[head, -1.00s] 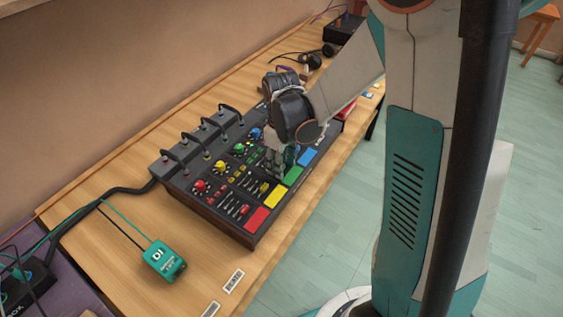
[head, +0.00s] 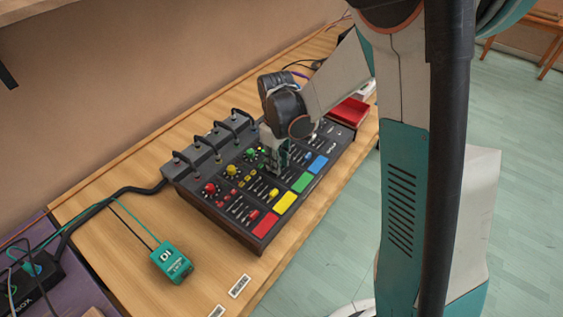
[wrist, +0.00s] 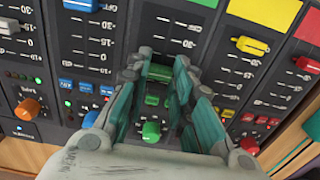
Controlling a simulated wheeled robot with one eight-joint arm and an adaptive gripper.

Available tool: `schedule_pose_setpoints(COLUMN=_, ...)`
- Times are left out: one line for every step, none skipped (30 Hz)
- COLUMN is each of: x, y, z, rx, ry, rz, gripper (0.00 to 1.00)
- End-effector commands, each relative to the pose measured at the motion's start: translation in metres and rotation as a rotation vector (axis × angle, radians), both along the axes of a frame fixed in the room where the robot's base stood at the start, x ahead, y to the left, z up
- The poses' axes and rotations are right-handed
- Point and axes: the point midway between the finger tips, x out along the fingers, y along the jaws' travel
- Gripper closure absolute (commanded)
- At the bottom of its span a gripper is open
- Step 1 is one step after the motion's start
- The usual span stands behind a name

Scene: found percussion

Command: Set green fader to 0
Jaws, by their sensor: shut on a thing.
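The mixer (head: 187,205) lies on the table with coloured faders, knobs and pads. The green fader cap (wrist: 158,72) is between the fingertips of my gripper (wrist: 158,70), which are closed on it. The same gripper shows from behind in the head view (head: 276,168), above the green channel, hiding the fader there. The green knob (wrist: 151,131) sits between my fingers, nearer the wrist. The green pad (head: 303,182) is at the front end of the channel. Printed scale marks flank the slot; I cannot read which mark the cap is at.
The yellow fader (wrist: 250,46) and red fader (wrist: 305,64) are in the neighbouring channels, close to my right finger. Cables plug in along the mixer's back.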

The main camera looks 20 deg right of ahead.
Motion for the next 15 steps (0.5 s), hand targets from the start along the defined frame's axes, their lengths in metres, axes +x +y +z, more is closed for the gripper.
schedule_pose_setpoints(x=0.0000, y=-0.0002, z=0.0000, rx=0.000, ry=0.000, rz=-0.001, gripper=1.00)
schedule_pose_setpoints(x=0.0000, y=-0.0002, z=0.0000, rx=0.000, ry=0.000, rz=-0.001, gripper=0.74)
schedule_pose_setpoints(x=0.0000, y=-0.0002, z=0.0000, rx=0.000, ry=0.000, rz=-0.001, gripper=0.65)
schedule_pose_setpoints(x=0.0000, y=-0.0003, z=0.0000, rx=0.000, ry=0.000, rz=-0.001, gripper=0.58)
schedule_pose_setpoints(x=0.0000, y=-0.0003, z=0.0000, rx=0.000, ry=0.000, rz=-0.001, gripper=0.58)
schedule_pose_setpoints(x=0.0000, y=-0.0003, z=0.0000, rx=0.000, ry=0.000, rz=-0.001, gripper=0.58)
schedule_pose_setpoints(x=0.0000, y=-0.0003, z=0.0000, rx=0.000, ry=0.000, rz=-0.001, gripper=0.58)
schedule_pose_setpoints(x=0.0000, y=-0.0003, z=0.0000, rx=0.000, ry=0.000, rz=-0.001, gripper=0.58)
schedule_pose_setpoints(x=0.0000, y=-0.0003, z=0.0000, rx=0.000, ry=0.000, rz=-0.001, gripper=0.58)
schedule_pose_setpoints(x=-0.0001, y=-0.0002, z=0.0000, rx=0.000, ry=0.000, rz=-0.001, gripper=0.58)
schedule_pose_setpoints(x=-0.0001, y=-0.0002, z=0.0000, rx=0.000, ry=0.000, rz=-0.001, gripper=0.58)
schedule_pose_setpoints(x=-0.0001, y=-0.0002, z=0.0000, rx=0.000, ry=0.000, rz=-0.001, gripper=0.58)
schedule_pose_setpoints(x=-0.0002, y=-0.0003, z=0.0002, rx=0.000, ry=0.000, rz=-0.001, gripper=0.58)
schedule_pose_setpoints(x=-0.0002, y=-0.0003, z=0.0007, rx=0.000, ry=0.000, rz=-0.001, gripper=0.58)
schedule_pose_setpoints(x=-0.0002, y=-0.0003, z=0.0019, rx=0.000, ry=0.000, rz=-0.001, gripper=0.58)
